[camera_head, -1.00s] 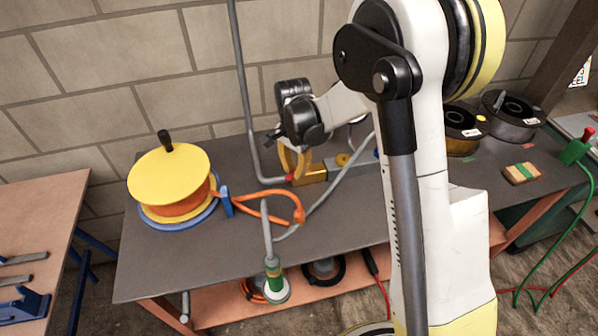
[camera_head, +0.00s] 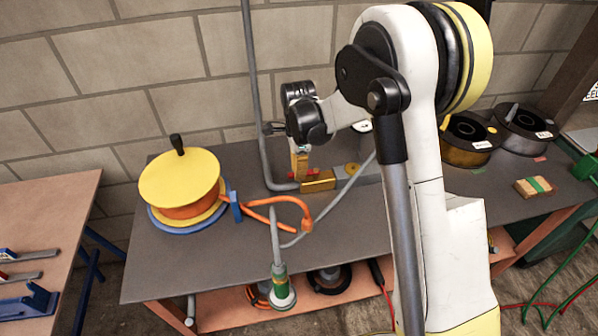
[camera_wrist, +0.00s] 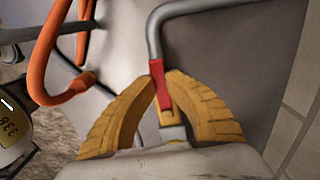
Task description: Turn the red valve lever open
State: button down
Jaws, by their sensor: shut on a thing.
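The red valve lever (camera_wrist: 157,72) shows in the wrist view between the yellow ribbed fingers of my gripper (camera_wrist: 164,90). The fingers are closed in on it from both sides near their tips. In the head view my gripper (camera_head: 301,172) points down at the brass valve block (camera_head: 319,180) on the grey bench. The rest of the lever is hidden by the fingers. A bent grey pipe (camera_head: 257,110) runs down the wall to the valve.
A yellow and orange hose reel (camera_head: 182,185) stands at the left of the grey bench (camera_head: 180,262). An orange hose (camera_head: 290,204) loops in front of the valve. Dark spools (camera_head: 466,138) stand at the back right. The front left of the bench is clear.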

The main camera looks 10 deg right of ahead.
dwell(0.3)
jog(key=c, duration=1.3)
grip_release()
jog(key=shift+f, duration=0.1)
jog(key=shift+c, duration=0.2)
notch_tip(320, 180, up, 12)
